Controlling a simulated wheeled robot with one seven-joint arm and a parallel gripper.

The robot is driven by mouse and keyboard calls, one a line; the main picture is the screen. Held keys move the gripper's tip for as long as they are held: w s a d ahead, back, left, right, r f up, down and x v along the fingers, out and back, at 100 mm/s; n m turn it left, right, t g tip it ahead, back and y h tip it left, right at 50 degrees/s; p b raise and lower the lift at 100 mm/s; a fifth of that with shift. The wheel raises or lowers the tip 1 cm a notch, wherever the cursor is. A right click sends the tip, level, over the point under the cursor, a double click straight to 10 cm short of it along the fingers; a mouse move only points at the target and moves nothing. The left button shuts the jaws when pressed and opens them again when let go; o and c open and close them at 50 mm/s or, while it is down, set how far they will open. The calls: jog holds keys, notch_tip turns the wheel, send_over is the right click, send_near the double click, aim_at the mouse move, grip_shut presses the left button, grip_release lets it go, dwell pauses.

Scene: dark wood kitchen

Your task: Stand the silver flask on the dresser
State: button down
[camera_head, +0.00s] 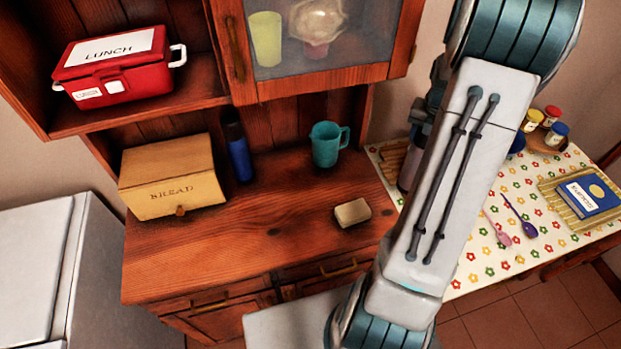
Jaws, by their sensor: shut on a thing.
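The dresser (230,255) is dark red-brown wood, with a broad bare worktop at left and centre. My gripper (417,125) shows only in part behind my own arm, right of the dresser. It is shut on a grey cylinder, which looks like the silver flask (408,168). The flask appears roughly upright, at the left end of the flowered table. My arm hides much of it and the fingertips, and I cannot tell whether its base touches anything.
On the dresser stand a bread box (170,180), a dark blue bottle (239,155), a teal mug (327,145) and a pale block (352,213). A red lunch box (115,70) sits on the shelf. A glazed cupboard (320,78) overhangs the back. The front worktop is mostly clear.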

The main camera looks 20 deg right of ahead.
jog(key=a+f+b, duration=0.1)
jog(key=a+b, duration=0.1)
jog(key=a, duration=1.2)
jog(key=a+f+b, duration=0.2)
jog(key=a, duration=1.2)
jog(key=shift+a+f, duration=0.25)
jog(key=shift+f, duration=0.1)
jog(key=c, duration=0.6)
grip_release()
